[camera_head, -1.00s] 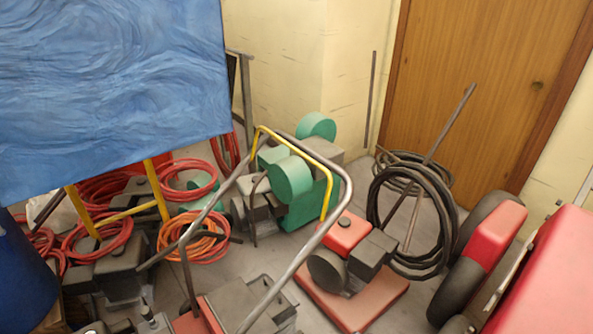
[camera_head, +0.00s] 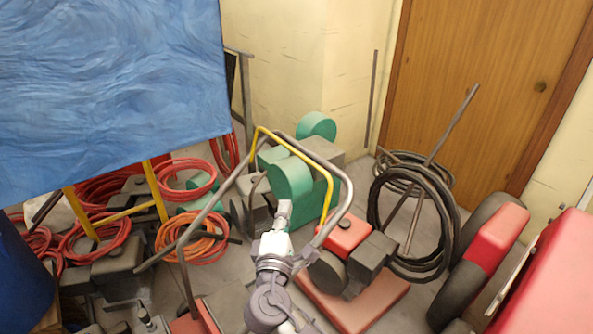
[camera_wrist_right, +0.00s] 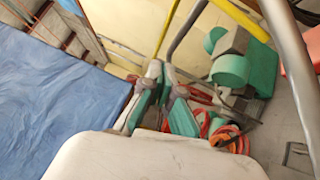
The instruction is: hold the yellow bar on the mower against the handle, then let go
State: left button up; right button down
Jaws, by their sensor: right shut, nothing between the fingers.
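The mower's grey tube handle (camera_head: 348,190) rises in the middle of the head view. The yellow bar (camera_head: 330,190) is a bent loop just inside it, with a narrow gap visible along the right side. My right gripper (camera_head: 284,212) is shut and empty, within the outline of the loop; I cannot tell its depth from the bar. My arm hides part of the mower. My left gripper is not in view.
Green machines (camera_head: 290,180) stand behind the handle. A red engine unit (camera_head: 350,235), black hose coil (camera_head: 375,205) and red machine (camera_head: 550,270) crowd the right. Little floor is free.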

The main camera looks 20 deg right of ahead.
jog(key=p, duration=0.3)
send_near(306, 161)
jog(key=w+a, duration=0.2)
jog(key=w, duration=0.2)
jog(key=d, duration=0.1)
jog(key=w+d, duration=0.1)
jog(key=d+r+p, duration=0.1)
jog(key=shift+w+d, duration=0.15)
jog(key=shift+d, duration=0.55)
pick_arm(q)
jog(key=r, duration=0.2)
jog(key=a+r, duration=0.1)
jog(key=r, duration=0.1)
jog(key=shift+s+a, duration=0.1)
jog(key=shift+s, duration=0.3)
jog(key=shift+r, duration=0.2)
pick_arm(e)
jog(key=shift+w, duration=0.1)
